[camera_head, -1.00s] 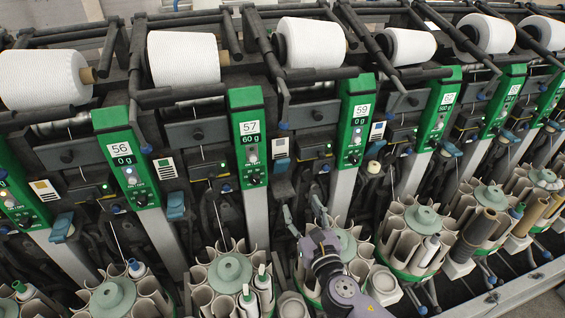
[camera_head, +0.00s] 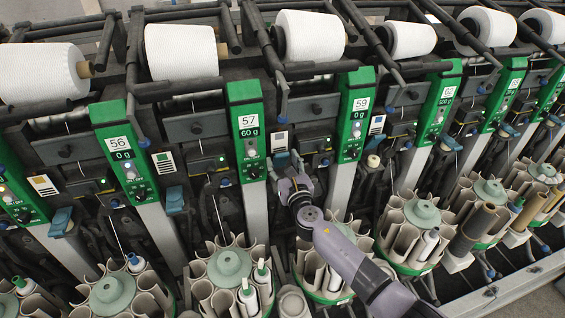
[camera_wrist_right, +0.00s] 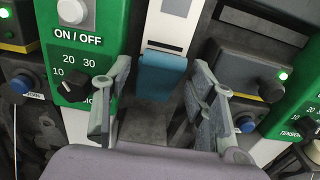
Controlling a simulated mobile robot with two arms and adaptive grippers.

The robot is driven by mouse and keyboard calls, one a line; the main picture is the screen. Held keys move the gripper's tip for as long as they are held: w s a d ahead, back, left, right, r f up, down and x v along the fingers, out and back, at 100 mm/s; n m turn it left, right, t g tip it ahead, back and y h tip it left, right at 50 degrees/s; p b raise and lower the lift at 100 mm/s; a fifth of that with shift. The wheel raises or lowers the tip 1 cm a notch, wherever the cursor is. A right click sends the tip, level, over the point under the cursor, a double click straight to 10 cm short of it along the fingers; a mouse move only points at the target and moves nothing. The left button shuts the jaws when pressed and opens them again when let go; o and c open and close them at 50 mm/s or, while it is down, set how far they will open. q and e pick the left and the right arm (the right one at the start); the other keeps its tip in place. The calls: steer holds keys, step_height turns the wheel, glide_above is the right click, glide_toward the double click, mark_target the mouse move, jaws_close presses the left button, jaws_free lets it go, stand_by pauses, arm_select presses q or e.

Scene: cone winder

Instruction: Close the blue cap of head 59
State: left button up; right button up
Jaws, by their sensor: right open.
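Head 59's green panel (camera_head: 355,115) stands right of the middle in the head view, with panel 57 (camera_head: 246,130) to its left. A blue cap (camera_wrist_right: 162,75) hangs below a white label strip between two green panels in the wrist view. In the head view my right gripper mostly hides the cap between panels 57 and 59. My right gripper (camera_head: 288,165) is open there. In the wrist view its two fingers (camera_wrist_right: 160,82) stand on either side of the cap, apart from it, with nothing held. My left gripper is not in view.
A knob and ON/OFF button sit on the green panel (camera_wrist_right: 85,50) close to my left-hand finger. A dark box with a green light (camera_wrist_right: 250,75) is on the right. Bobbin magazines (camera_head: 230,268) stand below, and white yarn cones (camera_head: 310,38) are above.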

steer(key=shift+w, duration=0.4)
jaws_close()
stand_by(0.5)
